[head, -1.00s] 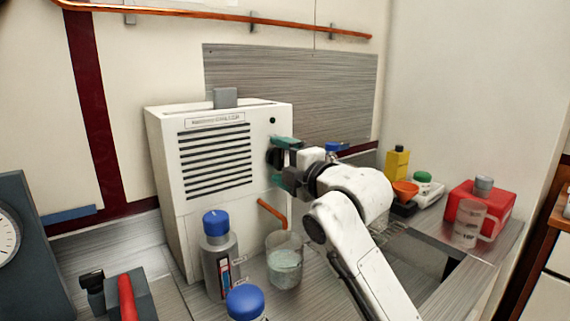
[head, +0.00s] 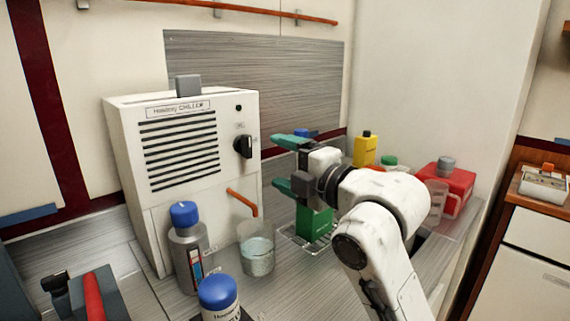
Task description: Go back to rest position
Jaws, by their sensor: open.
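My gripper (head: 285,163) has green fingers spread apart with nothing between them. It is held to the right of the white chiller box (head: 165,215), clear of its black knob (head: 243,147). The knob is in full view on the chiller's front right side. My white arm reaches in from the lower right and hides part of the bench behind it.
A glass beaker (head: 257,256) stands below the orange spout (head: 241,202). Blue-capped bottles (head: 190,256) (head: 219,299) stand at the front. A green container (head: 314,226), a yellow bottle (head: 365,148) and a red box (head: 456,183) are near my arm.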

